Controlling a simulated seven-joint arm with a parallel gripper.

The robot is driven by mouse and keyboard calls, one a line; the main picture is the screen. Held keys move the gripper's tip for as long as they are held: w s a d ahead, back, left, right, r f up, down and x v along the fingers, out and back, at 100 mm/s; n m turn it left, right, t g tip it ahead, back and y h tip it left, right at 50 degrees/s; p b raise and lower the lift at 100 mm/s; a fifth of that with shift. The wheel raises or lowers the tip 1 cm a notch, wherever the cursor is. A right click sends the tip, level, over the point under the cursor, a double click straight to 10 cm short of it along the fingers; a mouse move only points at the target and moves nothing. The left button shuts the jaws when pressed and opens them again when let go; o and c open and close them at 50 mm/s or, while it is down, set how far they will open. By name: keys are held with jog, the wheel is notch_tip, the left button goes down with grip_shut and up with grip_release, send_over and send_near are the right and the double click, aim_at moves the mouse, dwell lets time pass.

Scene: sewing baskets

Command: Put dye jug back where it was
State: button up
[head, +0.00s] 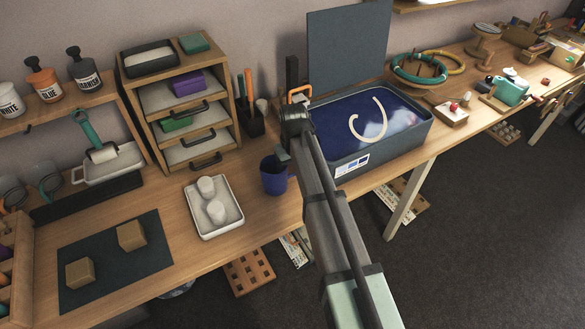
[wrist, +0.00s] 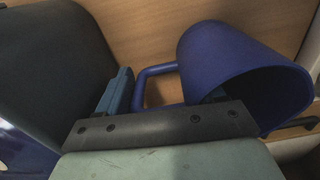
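The dye jug is a blue cup-like jug (head: 273,180) with a side handle, in the head view on the wooden table left of the dye bath. In the wrist view the jug (wrist: 235,62) fills the right side, mouth towards the camera, its handle (wrist: 155,72) pointing left. My gripper (head: 284,158) is beside the jug on its right. In the wrist view the fingers of my gripper (wrist: 166,92) are spread apart, with the handle between them. The right finger is mostly hidden at the jug, so contact is unclear.
The dye bath (head: 368,165) with blue liquid and a pale hoop stands right of the jug. A white tray (head: 228,228) with two pale cups lies left. A drawer unit (head: 165,140) and a black tool holder (head: 250,124) stand behind. The table's front edge is close.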

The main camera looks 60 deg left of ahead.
jog(key=shift+o, duration=1.4)
notch_tip(320, 180, up, 12)
jog(key=shift+r, duration=0.15)
